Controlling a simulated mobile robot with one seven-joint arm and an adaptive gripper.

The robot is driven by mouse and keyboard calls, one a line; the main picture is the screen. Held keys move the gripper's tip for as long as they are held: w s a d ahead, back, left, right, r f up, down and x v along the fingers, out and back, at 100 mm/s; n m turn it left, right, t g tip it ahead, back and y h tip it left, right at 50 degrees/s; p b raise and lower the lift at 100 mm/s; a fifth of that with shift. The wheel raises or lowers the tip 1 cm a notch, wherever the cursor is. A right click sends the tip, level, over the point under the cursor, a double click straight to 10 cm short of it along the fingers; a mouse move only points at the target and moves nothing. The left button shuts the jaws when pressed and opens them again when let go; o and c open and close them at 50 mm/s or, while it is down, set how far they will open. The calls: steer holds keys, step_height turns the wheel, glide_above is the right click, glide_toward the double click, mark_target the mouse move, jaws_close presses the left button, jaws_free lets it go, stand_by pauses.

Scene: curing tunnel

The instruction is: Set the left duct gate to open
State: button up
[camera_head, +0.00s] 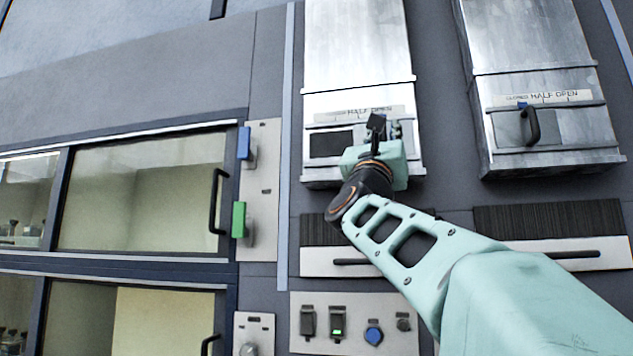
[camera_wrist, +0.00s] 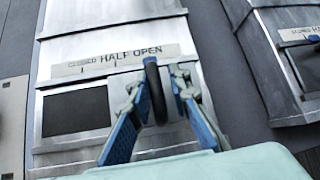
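The left duct gate is a small sliding plate on the metal left duct (camera_head: 357,60). Its black handle (camera_wrist: 154,92) is upright in the wrist view, below the word OPEN on the scale strip (camera_wrist: 118,60). A dark rectangular opening (camera_wrist: 76,113) shows to the left of the plate. My gripper (camera_wrist: 160,80) is at the handle, one finger on each side. The fingers are parted, with the handle between them and some gap visible. In the head view my gripper (camera_head: 383,128) hides most of the plate and handle.
The right duct (camera_head: 540,60) has its own gate handle (camera_head: 531,126) and a blue pointer by CLOSED. Below are brush strips with a bar handle and a switch panel (camera_head: 355,348). Glazed doors (camera_head: 145,195) and a panel with blue and green parts (camera_head: 262,190) stand left.

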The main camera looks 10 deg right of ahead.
steer(key=shift+r, duration=0.1)
steer(key=shift+r, duration=4.85)
steer(key=shift+a, duration=0.1)
